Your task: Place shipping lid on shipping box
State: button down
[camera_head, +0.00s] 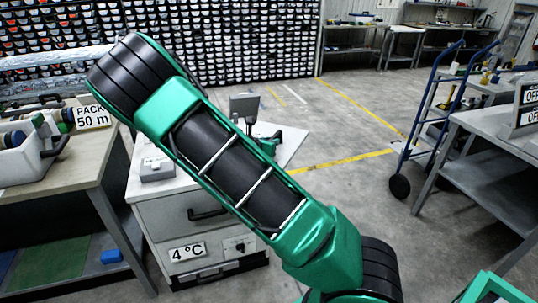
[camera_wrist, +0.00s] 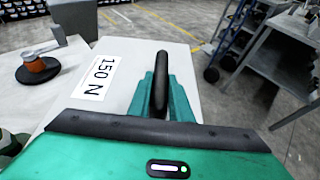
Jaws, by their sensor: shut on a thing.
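My teal gripper (camera_wrist: 160,104) is shut on a dark, narrow, rounded piece (camera_wrist: 160,75), seen almost edge-on and upright between the teal fingers in the wrist view. It appears to be the shipping lid, though its full shape is hidden. The fingers are in front of a white surface with a "150 N" label (camera_wrist: 95,77). In the head view, my arm crosses the middle and hides part of the white worktop (camera_head: 290,150). I cannot identify the shipping box for certain in either view.
A small grey box (camera_head: 157,168) sits on the white worktop above the "4 °C" cabinet. A grey upright device (camera_head: 244,106) stands behind my arm. A bench is at left, and a blue hand truck (camera_head: 425,115) stands at right. The floor between is open.

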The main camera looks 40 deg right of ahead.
jog(key=shift+f, duration=2.6)
jog(key=c, duration=1.6)
grip_release()
